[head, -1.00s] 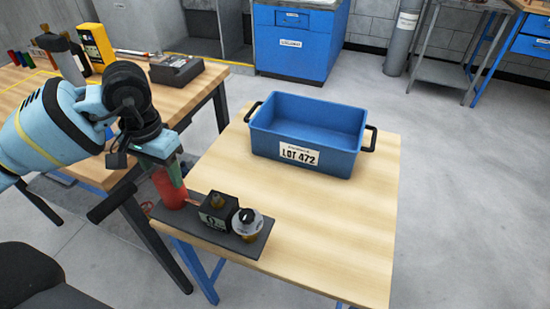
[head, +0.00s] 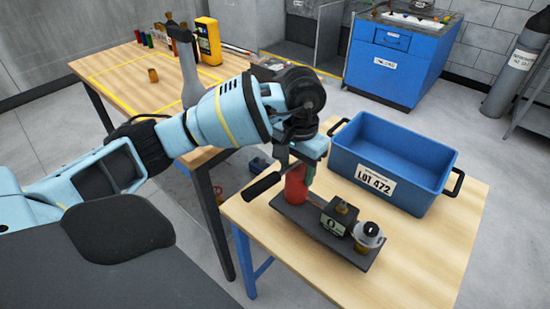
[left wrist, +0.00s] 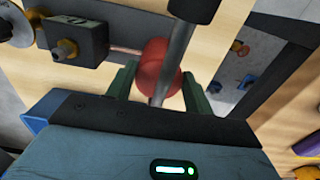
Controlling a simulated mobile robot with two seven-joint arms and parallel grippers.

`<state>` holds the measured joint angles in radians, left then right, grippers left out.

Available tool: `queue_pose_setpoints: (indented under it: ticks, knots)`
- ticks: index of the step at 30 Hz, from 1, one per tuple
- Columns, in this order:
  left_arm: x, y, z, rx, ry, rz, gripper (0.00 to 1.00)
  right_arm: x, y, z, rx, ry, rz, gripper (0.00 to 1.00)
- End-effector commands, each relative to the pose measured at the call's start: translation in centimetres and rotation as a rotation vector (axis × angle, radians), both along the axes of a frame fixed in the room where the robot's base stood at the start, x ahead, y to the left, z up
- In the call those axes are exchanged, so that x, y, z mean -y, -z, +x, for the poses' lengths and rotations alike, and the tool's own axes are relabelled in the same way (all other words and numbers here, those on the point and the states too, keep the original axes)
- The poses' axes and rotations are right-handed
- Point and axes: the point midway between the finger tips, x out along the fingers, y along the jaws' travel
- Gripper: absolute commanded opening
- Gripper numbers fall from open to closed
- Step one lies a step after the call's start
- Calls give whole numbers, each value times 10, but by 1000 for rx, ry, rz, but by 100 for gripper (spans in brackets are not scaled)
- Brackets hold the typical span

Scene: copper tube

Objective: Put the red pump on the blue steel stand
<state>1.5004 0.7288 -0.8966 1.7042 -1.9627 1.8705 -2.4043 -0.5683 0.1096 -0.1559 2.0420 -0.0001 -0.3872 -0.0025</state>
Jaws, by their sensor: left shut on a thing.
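The red pump (head: 296,188) is an upright red cylinder on a dark base plate with a black block, a round white-and-black fitting and a black handle. My left gripper (head: 301,172) is shut on the red cylinder from above; in the left wrist view its green fingers (left wrist: 158,88) stand on both sides of the pump (left wrist: 160,58). The pump's base is over the wood-topped table with blue steel legs (head: 440,250), which looks like the blue steel stand. I cannot tell whether the base touches the top. My right gripper is not in view.
A blue crate (head: 385,195) labelled LOT 472 stands on the same top, just behind the pump. A long workbench (head: 115,75) with a yellow device (head: 208,40) is at the left. A blue cabinet (head: 400,65) stands behind. The top right of the pump is bare.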

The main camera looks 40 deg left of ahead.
Motion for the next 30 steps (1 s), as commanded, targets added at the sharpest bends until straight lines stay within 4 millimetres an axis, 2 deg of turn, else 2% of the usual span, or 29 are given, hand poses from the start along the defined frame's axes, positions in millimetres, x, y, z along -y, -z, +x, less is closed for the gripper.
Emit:
queue_pose_setpoints:
  ticks: [1,6,22,30]
  knots:
    - [8,-5,7,11,1,-7,0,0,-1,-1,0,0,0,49]
    - [23,-3,20,11,1,-6,0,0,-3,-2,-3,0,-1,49]
    - [37,-1,32,11,1,-6,0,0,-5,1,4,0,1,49]
    - [35,30,31,10,0,-6,0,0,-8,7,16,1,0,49]
